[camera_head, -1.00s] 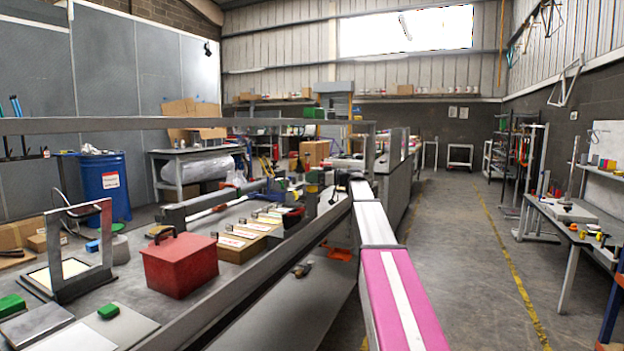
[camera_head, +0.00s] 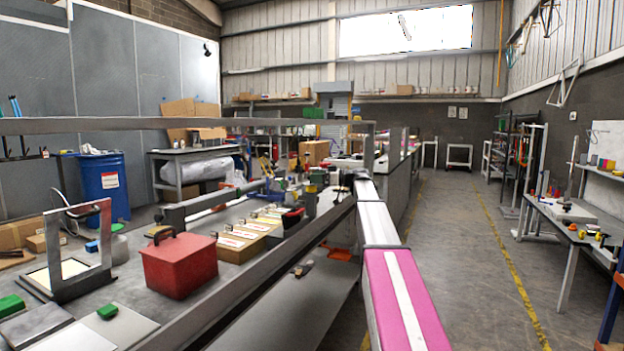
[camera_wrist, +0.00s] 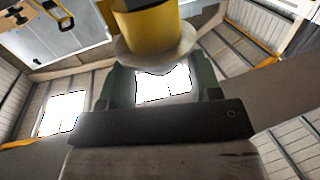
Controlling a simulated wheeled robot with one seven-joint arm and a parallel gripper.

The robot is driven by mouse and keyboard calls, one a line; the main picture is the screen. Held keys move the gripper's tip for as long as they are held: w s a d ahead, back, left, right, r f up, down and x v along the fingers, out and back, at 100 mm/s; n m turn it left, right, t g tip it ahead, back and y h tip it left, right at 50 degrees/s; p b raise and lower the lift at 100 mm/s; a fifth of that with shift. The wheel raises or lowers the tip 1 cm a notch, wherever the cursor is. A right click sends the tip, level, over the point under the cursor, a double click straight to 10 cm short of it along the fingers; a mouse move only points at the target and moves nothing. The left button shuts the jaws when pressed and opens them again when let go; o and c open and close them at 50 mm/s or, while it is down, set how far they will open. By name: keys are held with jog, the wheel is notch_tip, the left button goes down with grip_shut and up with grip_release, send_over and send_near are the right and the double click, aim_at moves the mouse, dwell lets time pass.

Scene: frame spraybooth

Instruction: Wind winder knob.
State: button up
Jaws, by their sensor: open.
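In the wrist view my gripper (camera_wrist: 158,88) is open, with one dark green finger on each side of a bright gap. A yellow cylinder (camera_wrist: 147,20) with a pale, wider rim (camera_wrist: 152,57) shows just beyond the fingertips and overlaps the space between them. I cannot tell whether it touches the fingers, or whether it is the winder knob. In the head view my pink and white arm reaches forward to the far end of the bench, where small tools crowd together. My gripper and any knob are too small to make out there.
The bench (camera_head: 120,275) holds a red box (camera_head: 178,264), cardboard boxes with white labels (camera_head: 240,240) and a grey upright frame (camera_head: 105,240). A grey rail (camera_head: 275,270) runs along its near side. A blue drum (camera_head: 103,185) stands behind. The aisle floor (camera_head: 460,260) at right is clear.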

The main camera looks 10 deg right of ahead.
jog(key=v, duration=0.8)
jog(key=shift+d, duration=0.3)
jog(key=shift+s, duration=0.1)
jog(key=shift+a, duration=0.1)
